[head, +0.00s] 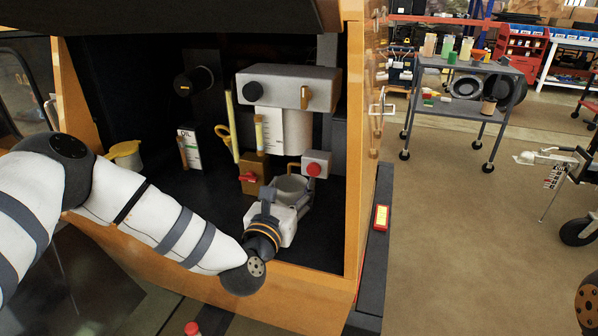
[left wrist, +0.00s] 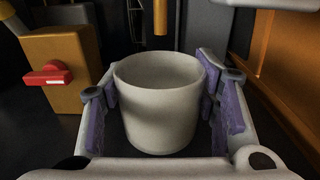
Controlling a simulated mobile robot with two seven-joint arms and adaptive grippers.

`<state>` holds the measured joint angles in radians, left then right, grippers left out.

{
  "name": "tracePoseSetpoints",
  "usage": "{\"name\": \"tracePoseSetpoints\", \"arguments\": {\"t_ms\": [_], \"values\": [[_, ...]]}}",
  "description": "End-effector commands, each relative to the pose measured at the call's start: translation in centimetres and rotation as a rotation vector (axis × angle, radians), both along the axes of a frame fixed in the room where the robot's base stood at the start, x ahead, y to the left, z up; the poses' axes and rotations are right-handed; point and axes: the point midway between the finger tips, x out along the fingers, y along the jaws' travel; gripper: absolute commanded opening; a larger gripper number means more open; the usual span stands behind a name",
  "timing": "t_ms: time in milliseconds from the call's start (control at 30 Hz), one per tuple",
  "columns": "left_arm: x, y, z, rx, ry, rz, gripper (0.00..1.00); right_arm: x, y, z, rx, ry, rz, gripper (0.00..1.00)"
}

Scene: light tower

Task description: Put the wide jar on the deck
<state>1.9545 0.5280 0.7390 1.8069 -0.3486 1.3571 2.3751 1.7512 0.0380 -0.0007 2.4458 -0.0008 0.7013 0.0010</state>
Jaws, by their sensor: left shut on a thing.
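The wide jar (left wrist: 160,110) is a pale grey, open-topped cylinder, upright in the left wrist view. My left gripper (left wrist: 162,98) is shut on it, with purple-padded fingers on both sides. In the head view the jar (head: 291,186) shows above my left gripper (head: 289,194), inside the orange-framed cabinet. The dark cabinet floor (head: 215,205), which may be the deck, lies under and around the gripper. I cannot tell whether the jar's base touches it. My right gripper is not in view.
A brown box with a red valve handle (head: 248,178) stands left of the jar. A grey box with a red button (head: 314,168) is close behind it to the right. A grey housing (head: 290,88) hangs above. The cabinet's orange front sill (head: 300,284) is nearer me.

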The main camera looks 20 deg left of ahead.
Motion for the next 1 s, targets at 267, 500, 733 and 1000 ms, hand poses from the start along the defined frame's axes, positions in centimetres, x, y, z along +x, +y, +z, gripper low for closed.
{"name": "tracePoseSetpoints", "arguments": {"t_ms": [267,500,733,1000], "values": [[-0.1,0.0,-0.9,-0.002,0.007,-0.001,0.25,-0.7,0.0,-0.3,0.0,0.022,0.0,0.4],[-0.1,0.0,-0.9,-0.002,0.005,-0.001,0.74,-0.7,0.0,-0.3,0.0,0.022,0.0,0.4],[-0.1,0.0,-0.7,-0.002,0.004,-0.001,0.74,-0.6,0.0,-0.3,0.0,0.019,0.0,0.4],[-3.7,0.1,-0.5,-0.003,0.007,-0.002,0.74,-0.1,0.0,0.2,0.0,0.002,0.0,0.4]]}}
